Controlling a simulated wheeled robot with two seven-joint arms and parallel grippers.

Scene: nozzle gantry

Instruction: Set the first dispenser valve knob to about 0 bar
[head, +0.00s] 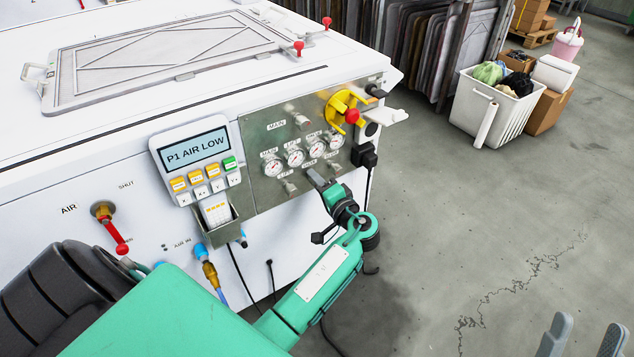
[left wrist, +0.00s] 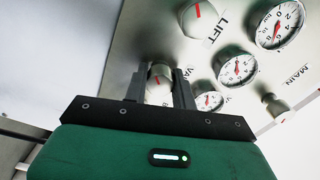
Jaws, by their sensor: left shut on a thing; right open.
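A pale valve knob with a red mark (left wrist: 161,78) sits between the fingers of my left gripper (left wrist: 160,90) in the left wrist view. The gripper is shut on it. In the head view my left gripper (head: 314,176) is at the lower part of the metal panel (head: 262,131), hiding this knob. Its label is mostly covered, so I cannot tell which dispenser it serves. Small round gauges, among them one at the left (head: 272,167), stand in a row above; their needles are too small to read surely. My right gripper (head: 590,328) is open and empty at the lower right.
A display (head: 195,146) reads "P1 AIR LOW". A knob (left wrist: 197,18) near the "LIFT" label and another knob (left wrist: 278,107) are close to the gripper. A yellow handle with a red knob (head: 343,108) and a black plug (head: 365,156) stick out at the panel's right.

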